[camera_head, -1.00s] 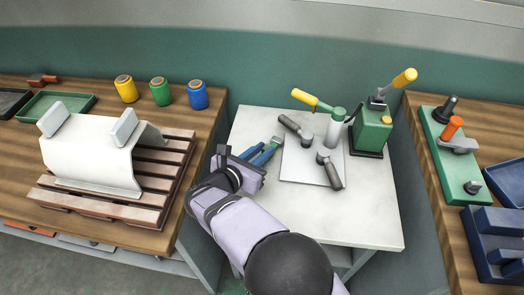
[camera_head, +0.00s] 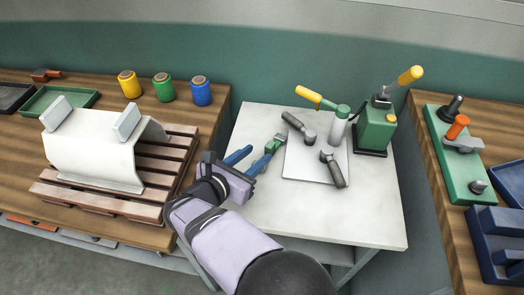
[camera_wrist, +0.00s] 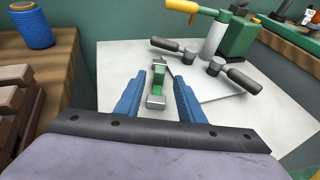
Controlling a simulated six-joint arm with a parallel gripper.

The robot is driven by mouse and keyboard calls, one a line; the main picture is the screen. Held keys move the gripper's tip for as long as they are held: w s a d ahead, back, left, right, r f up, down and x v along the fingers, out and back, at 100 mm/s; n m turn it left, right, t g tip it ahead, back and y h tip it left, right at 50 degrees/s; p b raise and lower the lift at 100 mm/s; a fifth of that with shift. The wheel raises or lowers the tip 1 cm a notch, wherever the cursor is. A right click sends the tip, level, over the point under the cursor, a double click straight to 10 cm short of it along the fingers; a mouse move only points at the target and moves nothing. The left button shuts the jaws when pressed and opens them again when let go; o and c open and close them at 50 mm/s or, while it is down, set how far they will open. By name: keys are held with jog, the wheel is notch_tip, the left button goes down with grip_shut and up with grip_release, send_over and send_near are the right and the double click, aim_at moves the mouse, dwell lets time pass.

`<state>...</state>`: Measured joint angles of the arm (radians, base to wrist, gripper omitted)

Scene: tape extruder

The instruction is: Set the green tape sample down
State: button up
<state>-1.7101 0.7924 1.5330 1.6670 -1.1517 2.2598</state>
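The green tape sample (camera_wrist: 157,82), a short green strip with grey ends, appears to lie on the white table, left of the grey plate. In the head view its green part (camera_head: 273,145) shows beside the tip of one blue finger. My gripper (camera_wrist: 162,85) is open, its two blue fingers spread around the sample. In the wrist view gaps show on both sides of the sample, the left finger being nearer. In the head view my gripper (camera_head: 254,154) is low over the table's left part, and its fingers partly hide the sample.
The grey plate (camera_head: 310,167) holds a clamp with black-handled levers (camera_head: 333,168) just right of the sample. A green press with a yellow lever (camera_head: 376,130) stands behind it. The white table's front (camera_head: 330,222) is clear. A wooden pallet (camera_head: 110,203) stands at left.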

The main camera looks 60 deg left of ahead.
jog(key=shift+o, duration=0.5)
jog(key=shift+b+v, duration=0.35)
jog(key=shift+v, duration=2.75)
jog(key=w+d+r+m+h+p, duration=0.1)
jog(key=w+d+r+h+p, duration=0.15)
jog(key=w+p, duration=0.35)
jog(key=w+d+r+m+h+p, duration=0.1)
jog(key=w+r+m+h+p, duration=0.15)
jog(key=w+p, duration=0.4)
jog(key=s+a+f+g+y, duration=0.1)
jog(key=a+f, duration=0.1)
jog(key=s+a+f+n+g+y, duration=0.1)
jog(key=s+a+f+g, duration=0.1)
jog(key=s+a+f+n+g, duration=0.1)
jog(key=a, duration=0.1)
jog(key=shift+s+f+n+y+b, duration=0.2)
jog(key=shift+f+n+y+b, duration=0.05)
jog(key=shift+f+y+b, duration=0.15)
jog(key=shift+s+a+f+n+g, duration=0.15)
jog(key=shift+a+n+g, duration=0.15)
jog(key=shift+n, duration=0.2)
